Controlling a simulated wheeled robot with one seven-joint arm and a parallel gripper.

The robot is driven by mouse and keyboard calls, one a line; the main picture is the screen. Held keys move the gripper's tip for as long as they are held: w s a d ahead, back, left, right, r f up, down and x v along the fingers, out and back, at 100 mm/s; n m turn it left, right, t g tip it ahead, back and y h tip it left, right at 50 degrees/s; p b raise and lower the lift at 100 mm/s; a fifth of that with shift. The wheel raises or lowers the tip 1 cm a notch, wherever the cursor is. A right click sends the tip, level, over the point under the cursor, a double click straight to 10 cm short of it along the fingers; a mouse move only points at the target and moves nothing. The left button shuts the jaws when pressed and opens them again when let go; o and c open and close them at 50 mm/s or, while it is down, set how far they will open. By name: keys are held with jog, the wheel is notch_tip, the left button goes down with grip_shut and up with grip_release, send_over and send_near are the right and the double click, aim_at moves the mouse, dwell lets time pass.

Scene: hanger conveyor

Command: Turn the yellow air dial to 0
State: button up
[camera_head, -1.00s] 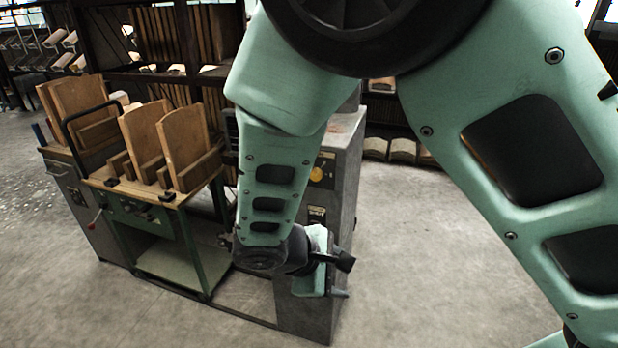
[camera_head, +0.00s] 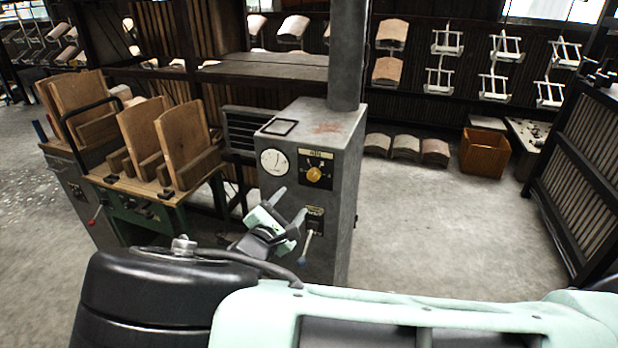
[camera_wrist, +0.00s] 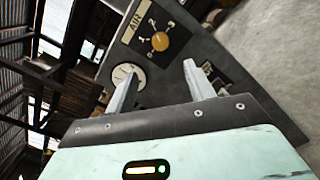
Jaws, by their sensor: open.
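The yellow air dial (camera_head: 314,174) is on the front of a grey metal cabinet (camera_head: 340,140), right of a round white gauge (camera_head: 273,162). In the wrist view the dial (camera_wrist: 160,41) lies beyond the fingertips, beside an AIR label (camera_wrist: 135,26) and several numbers. I cannot tell which number it points to. My gripper (camera_head: 290,205) is open and empty in front of the cabinet, below the dial. In the wrist view, my gripper's fingers (camera_wrist: 161,72) are spread apart, with a gap to the dial.
A lever (camera_head: 305,248) with a blue tip sticks out of the cabinet below the dial, close to my gripper. A green bench (camera_head: 150,195) with wooden boards stands to the left. A brown box (camera_head: 485,153) and racks are behind. The floor right of the cabinet is clear.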

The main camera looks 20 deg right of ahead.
aim_at(312, 177)
jog(key=p+x, duration=0.2)
jog(key=x, duration=1)
jog(key=c, duration=1)
